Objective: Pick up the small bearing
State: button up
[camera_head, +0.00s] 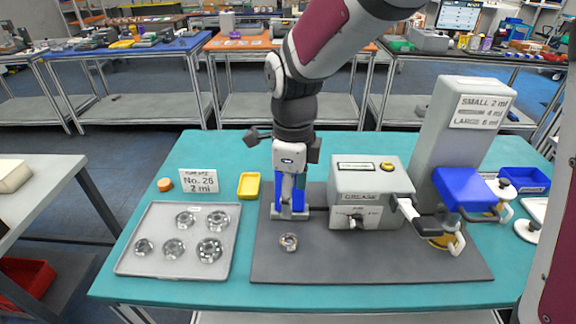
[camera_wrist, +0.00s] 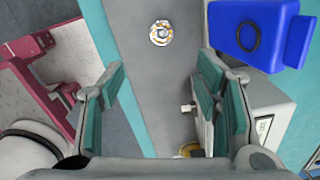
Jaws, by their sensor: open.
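A small bearing (camera_head: 289,242), a metal ring, lies alone on the dark grey mat (camera_head: 330,268) in front of the grease box. It also shows in the wrist view (camera_wrist: 161,33), near the top middle, apart from my fingers. My gripper (camera_head: 290,207) points down over the mat, just behind the bearing in the head view. In the wrist view my gripper (camera_wrist: 160,88) is open, with nothing between its fingers. Several other bearings lie in the grey tray (camera_head: 133,266) at left; the one at its front left (camera_head: 144,247) looks smaller than the others.
The grease box (camera_head: 365,190) stands right of my gripper, with a tall grey dispenser (camera_head: 462,140) behind it. A blue block (camera_wrist: 258,32) is close by my fingers. The mat's front is clear.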

jog(key=f+m, duration=0.1)
jog(key=f, duration=0.1)
send_over(289, 241)
jog(key=f, duration=0.7)
jog(key=shift+s+a+f, duration=0.25)
jog(key=shift+a+f, duration=0.05)
jog(key=shift+f, duration=0.05)
jog(key=f, duration=0.4)
jog(key=shift+w+d, duration=0.25)
jog(key=shift+d, duration=0.05)
jog(key=shift+f+p, duration=0.3)
jog(key=shift+f, duration=0.3)
jog(key=c, duration=1.3)
